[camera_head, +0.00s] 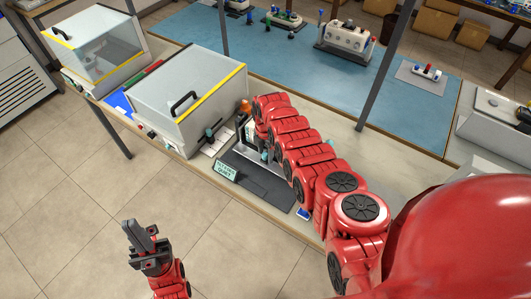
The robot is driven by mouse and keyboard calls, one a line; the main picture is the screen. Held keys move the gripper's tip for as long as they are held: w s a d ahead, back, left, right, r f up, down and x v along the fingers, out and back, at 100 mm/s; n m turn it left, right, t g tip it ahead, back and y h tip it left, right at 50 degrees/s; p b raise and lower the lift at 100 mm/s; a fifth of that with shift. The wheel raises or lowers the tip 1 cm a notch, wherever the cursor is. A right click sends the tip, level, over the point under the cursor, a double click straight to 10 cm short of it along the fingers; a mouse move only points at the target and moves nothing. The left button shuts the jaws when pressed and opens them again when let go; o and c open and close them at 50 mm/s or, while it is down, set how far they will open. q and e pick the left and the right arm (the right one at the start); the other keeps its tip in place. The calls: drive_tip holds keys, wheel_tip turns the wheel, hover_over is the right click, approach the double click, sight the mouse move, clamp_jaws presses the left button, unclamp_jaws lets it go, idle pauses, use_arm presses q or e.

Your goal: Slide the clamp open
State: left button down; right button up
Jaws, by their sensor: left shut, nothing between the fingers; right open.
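A dark flat fixture base (266,187) lies on the near bench, with a small pale green sign (226,171) at its front left corner. A grey upright part (241,133) stands at the fixture's back left, beside my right wrist. I cannot tell whether this upright is the clamp itself. My red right arm reaches over the fixture from the lower right and covers much of it. My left gripper (139,229) is shut and empty over the floor, in front of and apart from the bench.
A clear-lidded box (190,91) with a black handle stands left of the fixture, close to my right wrist. A similar box (98,44) stands further left. The tiled floor in front is clear.

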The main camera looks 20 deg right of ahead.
clamp_jaws()
idle(1.3)
